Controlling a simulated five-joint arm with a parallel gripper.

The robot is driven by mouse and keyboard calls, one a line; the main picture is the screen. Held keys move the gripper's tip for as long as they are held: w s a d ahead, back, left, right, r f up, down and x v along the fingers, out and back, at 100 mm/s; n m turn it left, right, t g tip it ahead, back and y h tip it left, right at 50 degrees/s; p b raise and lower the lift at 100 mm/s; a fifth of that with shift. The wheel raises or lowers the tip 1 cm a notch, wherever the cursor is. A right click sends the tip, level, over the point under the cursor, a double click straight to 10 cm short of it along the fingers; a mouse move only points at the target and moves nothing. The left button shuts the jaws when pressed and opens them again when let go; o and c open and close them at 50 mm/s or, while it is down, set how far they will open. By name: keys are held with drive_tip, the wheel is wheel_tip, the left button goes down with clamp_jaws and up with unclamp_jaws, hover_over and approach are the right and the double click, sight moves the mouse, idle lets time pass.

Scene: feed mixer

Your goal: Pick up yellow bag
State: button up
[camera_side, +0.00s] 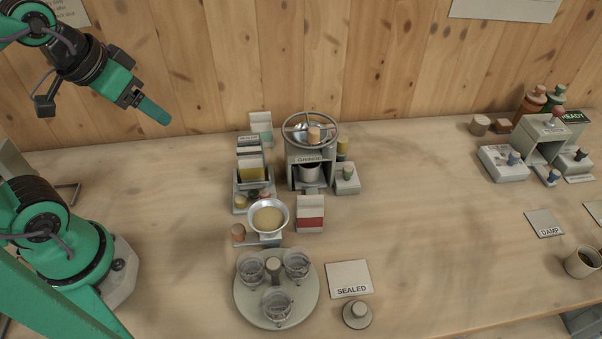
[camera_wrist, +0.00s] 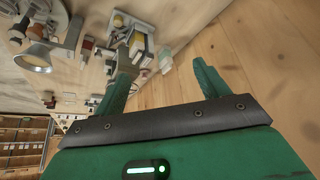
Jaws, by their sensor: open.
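My gripper (camera_side: 153,110) is open and empty at the upper left, high above the table and well to the left of the bag. In the wrist view my gripper (camera_wrist: 163,70) shows its two green fingers spread apart. A small yellow patch (camera_wrist: 138,42) shows beyond them there, but I cannot tell whether it is the bag.
The grinder (camera_side: 308,158) with its wheel stands right of the rack. A red-banded bag (camera_side: 311,214) and a bowl of meal (camera_side: 268,217) stand in front. A turntable (camera_side: 245,303) holds glass jars.

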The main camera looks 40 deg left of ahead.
drive_tip(key=shift+w, duration=0.15)
drive_tip(key=n+g, duration=0.5)
drive_tip(key=n, duration=0.4)
hover_over(250, 155)
drive_tip(key=a, duration=0.1)
wheel_tip(250, 155, down, 12)
drive_tip(key=shift+f, duration=0.1)
drive_tip(key=shift+d+f+g, duration=0.2)
drive_tip(key=shift+f+g, duration=0.1)
drive_tip(key=shift+f, duration=0.1)
drive_tip(key=shift+w+d+f, duration=0.1)
drive_tip(key=shift+w+f, duration=0.05)
drive_tip(key=shift+f, duration=3.75)
drive_tip(key=shift+c, duration=0.2)
drive_tip(key=c, duration=1.1)
drive_tip(key=shift+c, duration=0.2)
